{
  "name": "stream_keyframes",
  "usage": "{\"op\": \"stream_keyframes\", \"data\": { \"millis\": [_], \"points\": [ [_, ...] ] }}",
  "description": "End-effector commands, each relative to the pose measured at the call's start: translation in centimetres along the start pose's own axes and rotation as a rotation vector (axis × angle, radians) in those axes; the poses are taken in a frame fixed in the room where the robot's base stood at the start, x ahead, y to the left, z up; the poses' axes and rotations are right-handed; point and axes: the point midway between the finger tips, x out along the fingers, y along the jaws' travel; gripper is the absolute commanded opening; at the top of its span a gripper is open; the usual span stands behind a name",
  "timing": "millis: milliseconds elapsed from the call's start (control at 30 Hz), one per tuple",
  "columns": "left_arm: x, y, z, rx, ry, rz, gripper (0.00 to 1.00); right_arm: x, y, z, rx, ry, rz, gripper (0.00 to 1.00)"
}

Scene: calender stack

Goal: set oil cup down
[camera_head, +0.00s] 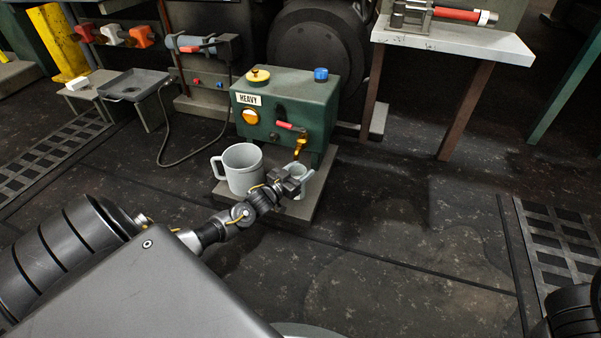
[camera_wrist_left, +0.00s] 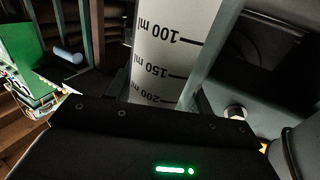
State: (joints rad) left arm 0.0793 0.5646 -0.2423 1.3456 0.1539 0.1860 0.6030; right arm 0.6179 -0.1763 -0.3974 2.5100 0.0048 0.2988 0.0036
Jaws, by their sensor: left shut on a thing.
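The oil cup (camera_head: 298,171) is a small pale grey cup held by my left gripper (camera_head: 297,184) over the right part of the low platform, below the brass tap of the green oil box. In the left wrist view the cup (camera_wrist_left: 161,50) fills the upper middle and shows black marks for 100, 150 and 200 ml. My left gripper is shut on it and hides part of it in the head view. I cannot tell whether the cup's base touches the platform. My right gripper is not in view.
A larger grey mug (camera_head: 243,170) stands just left of the held cup on the platform (camera_head: 275,212). The green box (camera_head: 275,100) labelled HEAVY, with its brass tap (camera_head: 300,146), stands behind. A grey table (camera_head: 455,42) is at the back right. Floor in front is clear.

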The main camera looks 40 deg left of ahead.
Motion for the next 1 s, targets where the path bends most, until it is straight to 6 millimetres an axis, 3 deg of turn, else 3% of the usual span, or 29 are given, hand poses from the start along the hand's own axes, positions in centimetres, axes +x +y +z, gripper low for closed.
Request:
{"op": "stream_keyframes", "data": {
  "millis": [33, 67, 233, 567, 767, 1000],
  "points": [
    [0.0, 0.0, 0.2, -0.001, 0.000, 0.000, 0.18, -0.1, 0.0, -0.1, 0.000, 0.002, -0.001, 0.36],
    [0.0, 0.0, 0.3, 0.000, 0.000, 0.000, 0.53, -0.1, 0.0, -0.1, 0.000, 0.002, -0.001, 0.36],
    [0.0, 0.0, 0.2, 0.000, 0.000, 0.000, 0.73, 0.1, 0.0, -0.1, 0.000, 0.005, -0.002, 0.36],
    [-0.1, 0.0, -0.2, 0.000, -0.001, 0.000, 0.73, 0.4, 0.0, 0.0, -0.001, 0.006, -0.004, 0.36],
    [-3.2, 0.0, -0.5, -0.001, -0.004, -0.001, 0.73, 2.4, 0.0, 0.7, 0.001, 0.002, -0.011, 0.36],
    [-8.3, 0.1, -0.5, -0.002, -0.004, -0.001, 0.73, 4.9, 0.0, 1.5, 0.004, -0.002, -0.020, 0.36]
  ]
}}
